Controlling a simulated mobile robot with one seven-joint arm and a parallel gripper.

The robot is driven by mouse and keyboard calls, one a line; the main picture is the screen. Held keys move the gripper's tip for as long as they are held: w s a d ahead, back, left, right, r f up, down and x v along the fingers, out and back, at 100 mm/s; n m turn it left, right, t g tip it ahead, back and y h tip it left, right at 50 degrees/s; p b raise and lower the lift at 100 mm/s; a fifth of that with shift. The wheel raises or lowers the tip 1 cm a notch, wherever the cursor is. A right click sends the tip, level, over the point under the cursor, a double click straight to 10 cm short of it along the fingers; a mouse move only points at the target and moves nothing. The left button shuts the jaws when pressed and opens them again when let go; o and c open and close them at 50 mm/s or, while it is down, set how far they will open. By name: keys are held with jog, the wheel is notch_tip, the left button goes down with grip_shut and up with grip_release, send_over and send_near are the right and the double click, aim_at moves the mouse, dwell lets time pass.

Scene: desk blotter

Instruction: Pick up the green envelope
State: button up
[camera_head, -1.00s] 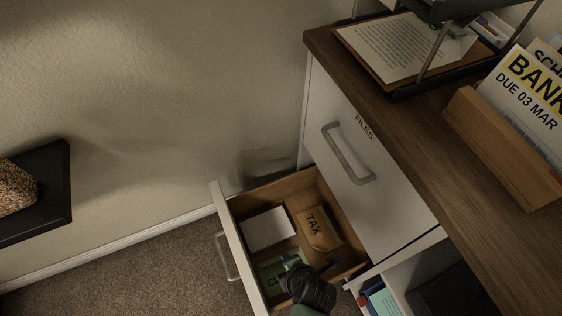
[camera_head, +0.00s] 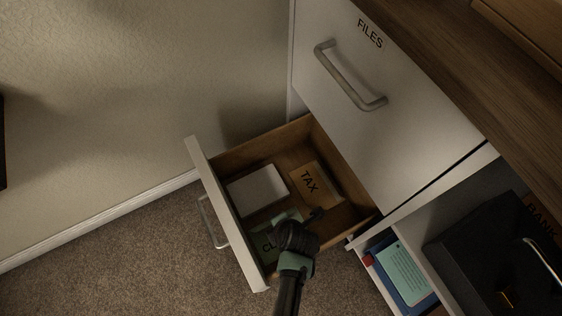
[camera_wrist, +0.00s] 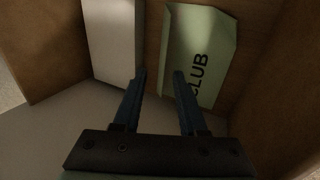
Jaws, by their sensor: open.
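The green envelope (camera_head: 266,242), lettered "CLUB", lies in the open lower drawer, near its front end and partly hidden by my gripper in the head view. In the wrist view the green envelope (camera_wrist: 205,50) is just beyond the fingertips, at upper right of centre. My gripper (camera_head: 306,216) is over the drawer. In the wrist view my gripper (camera_wrist: 158,73) has its two blue fingers apart with nothing between them. The right finger's tip overlaps the envelope's left edge in the picture; I cannot tell whether they touch.
The open drawer (camera_head: 258,147) also holds a white box (camera_head: 258,188) and a tan "TAX" envelope (camera_head: 318,184). The closed "FILES" drawer (camera_head: 385,135) stands above right.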

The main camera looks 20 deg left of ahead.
jog(key=shift+d+b+x, duration=0.15)
jog(key=shift+b+x, duration=0.95)
jog(key=shift+x, duration=0.25)
jog(key=shift+d+b+x, duration=0.15)
jog(key=shift+b+x, duration=0.95)
jog(key=shift+x, duration=0.2)
jog(key=shift+f, duration=0.1)
